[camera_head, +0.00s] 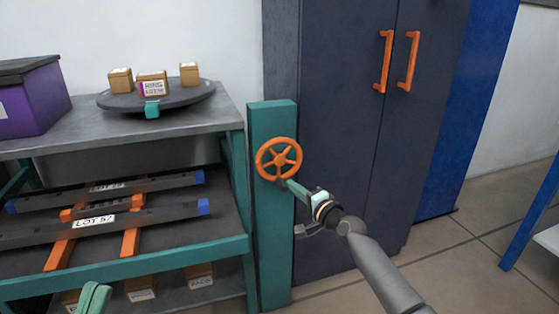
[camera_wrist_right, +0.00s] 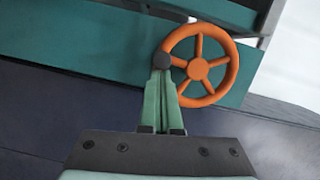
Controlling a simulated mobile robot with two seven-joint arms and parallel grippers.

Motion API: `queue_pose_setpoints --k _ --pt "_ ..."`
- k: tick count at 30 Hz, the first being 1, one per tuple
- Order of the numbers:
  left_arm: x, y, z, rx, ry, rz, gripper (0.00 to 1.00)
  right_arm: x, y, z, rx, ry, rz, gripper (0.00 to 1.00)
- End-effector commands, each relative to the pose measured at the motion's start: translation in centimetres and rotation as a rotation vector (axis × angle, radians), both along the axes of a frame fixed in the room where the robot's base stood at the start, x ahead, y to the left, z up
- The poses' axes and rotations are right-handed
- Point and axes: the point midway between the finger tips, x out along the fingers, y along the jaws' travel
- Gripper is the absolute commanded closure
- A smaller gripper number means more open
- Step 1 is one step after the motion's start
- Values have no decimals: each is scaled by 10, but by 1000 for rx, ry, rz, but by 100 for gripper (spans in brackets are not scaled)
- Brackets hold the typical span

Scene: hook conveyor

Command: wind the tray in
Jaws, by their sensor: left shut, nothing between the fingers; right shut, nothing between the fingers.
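An orange five-spoked handwheel (camera_head: 279,158) is mounted on a teal post (camera_head: 272,225) beside the shelf unit. My right gripper (camera_head: 284,184) is shut, its green fingertips at the wheel's lower rim. In the right wrist view the shut fingers (camera_wrist_right: 162,75) point up at a dark round knob (camera_wrist_right: 164,61) on the rim of the wheel (camera_wrist_right: 198,69); I cannot tell whether they touch it. A dark round tray (camera_head: 190,97) with 3 small cartons is on the top shelf. My left gripper (camera_head: 92,293) shows at the bottom edge, shut, its tips apart from everything.
The middle shelf holds dark bars (camera_head: 170,212) with blue ends, one labelled LOT 57, across orange pieces. A purple box (camera_head: 30,105) stands at the top left. Cartons (camera_head: 200,275) sit low down. A dark cabinet (camera_head: 340,130) with orange handles (camera_head: 385,62) stands behind my right arm.

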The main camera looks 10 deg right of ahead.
Motion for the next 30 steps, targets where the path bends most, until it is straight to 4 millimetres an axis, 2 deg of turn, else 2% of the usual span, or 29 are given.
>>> queue_pose_setpoints --k 9,30 --pt "0 -1 -9 3 6 -9 100 -1 8 -2 99 8 4 100" --pt "0 -2 -8 5 5 -11 100 -1 8 -1 108 8 3 100"
